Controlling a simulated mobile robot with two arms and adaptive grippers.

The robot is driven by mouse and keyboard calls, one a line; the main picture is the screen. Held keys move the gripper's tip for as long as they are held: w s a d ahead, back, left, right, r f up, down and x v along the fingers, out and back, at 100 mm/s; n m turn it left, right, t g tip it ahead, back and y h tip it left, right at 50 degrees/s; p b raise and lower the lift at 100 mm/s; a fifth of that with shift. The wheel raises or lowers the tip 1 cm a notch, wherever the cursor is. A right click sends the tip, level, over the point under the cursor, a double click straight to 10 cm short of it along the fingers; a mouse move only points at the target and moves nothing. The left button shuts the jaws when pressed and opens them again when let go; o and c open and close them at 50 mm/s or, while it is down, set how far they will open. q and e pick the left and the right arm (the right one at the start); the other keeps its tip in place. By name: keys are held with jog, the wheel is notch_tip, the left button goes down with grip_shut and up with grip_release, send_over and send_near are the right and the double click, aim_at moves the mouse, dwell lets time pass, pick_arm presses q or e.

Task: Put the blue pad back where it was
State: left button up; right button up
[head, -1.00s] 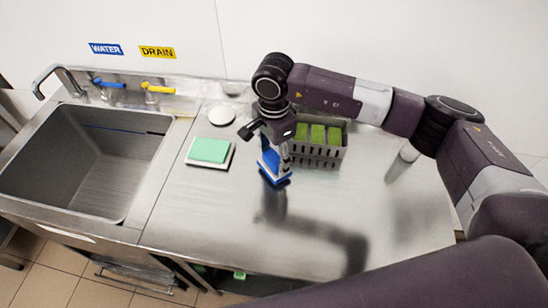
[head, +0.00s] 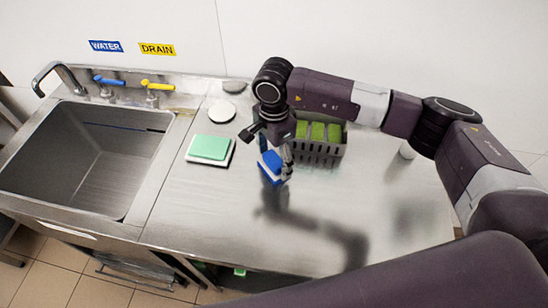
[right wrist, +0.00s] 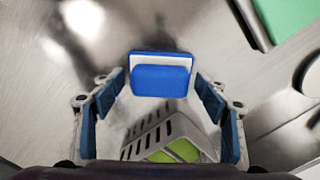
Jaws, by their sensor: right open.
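The blue pad (head: 271,163) has a blue block on a white layer. It shows in the head view over the steel worktop, just in front of the grey slotted rack (head: 320,158). In the right wrist view the blue pad (right wrist: 160,80) lies between the fingertips, with a narrow gap on each side. My right gripper (head: 280,171) is open around it, pointing down; its fingers also show in the wrist view (right wrist: 160,88). I cannot tell whether the pad touches the worktop. The rack holds several green pads (head: 318,132). My left gripper is not in view.
A green pad on a white base (head: 210,149) lies left of the gripper. A round white disc (head: 222,110) lies behind it. A deep sink (head: 85,160) with blue and yellow tap handles is at left. The front of the worktop (head: 200,225) is clear.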

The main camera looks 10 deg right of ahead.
aim_at(274, 159)
jog(key=shift+w+r, duration=0.1)
jog(key=shift+r, duration=0.25)
notch_tip(274, 159, up, 12)
jog(key=b, duration=0.3)
jog(key=shift+f, duration=0.2)
jog(key=shift+f, duration=0.15)
